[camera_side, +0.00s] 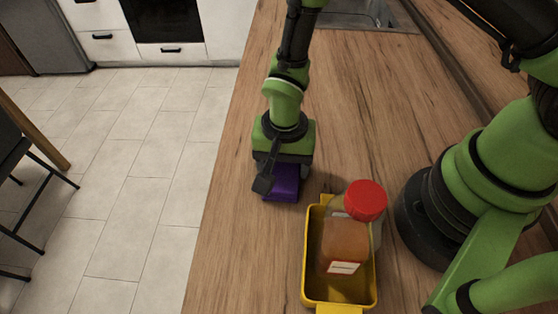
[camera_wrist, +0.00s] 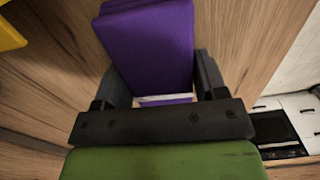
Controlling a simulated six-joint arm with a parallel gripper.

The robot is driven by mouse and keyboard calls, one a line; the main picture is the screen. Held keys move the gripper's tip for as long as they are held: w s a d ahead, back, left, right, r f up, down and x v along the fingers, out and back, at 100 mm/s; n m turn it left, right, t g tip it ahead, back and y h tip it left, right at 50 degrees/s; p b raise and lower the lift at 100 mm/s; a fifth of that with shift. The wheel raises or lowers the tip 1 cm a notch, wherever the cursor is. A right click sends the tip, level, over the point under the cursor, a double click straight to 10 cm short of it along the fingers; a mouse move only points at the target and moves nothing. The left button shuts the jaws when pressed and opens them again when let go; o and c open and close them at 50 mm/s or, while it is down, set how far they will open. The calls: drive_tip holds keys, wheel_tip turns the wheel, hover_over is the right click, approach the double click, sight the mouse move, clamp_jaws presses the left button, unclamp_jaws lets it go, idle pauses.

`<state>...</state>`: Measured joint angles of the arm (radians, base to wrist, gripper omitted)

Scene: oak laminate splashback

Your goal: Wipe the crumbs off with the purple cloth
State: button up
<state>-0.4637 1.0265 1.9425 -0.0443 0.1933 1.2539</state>
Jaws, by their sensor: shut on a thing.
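The purple cloth (camera_side: 282,185) is a folded block at the wooden counter, near its left edge in the side view. My gripper (camera_side: 283,170) is above it, shut on it and pointing down. In the wrist view the purple cloth (camera_wrist: 150,48) lies between the two dark fingers of my gripper (camera_wrist: 166,85) and reaches out past them. A white strip shows across the cloth near the gripper's base. I cannot tell whether the cloth touches the counter. No crumbs can be made out in either view.
A sink (camera_side: 365,14) is at the far end. The counter's left edge drops to a tiled floor.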

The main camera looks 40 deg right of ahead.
drive_tip(key=shift+s+d, duration=1.2)
drive_tip(key=shift+s, duration=0.2)
drive_tip(key=shift+w+a+f, duration=0.1)
drive_tip(key=shift+w+a, duration=1.75)
drive_tip(key=shift+w, duration=0.25)
drive_tip(key=shift+s+d, duration=0.95)
drive_tip(key=shift+s, duration=0.05)
drive_tip(key=shift+r, duration=2.65)
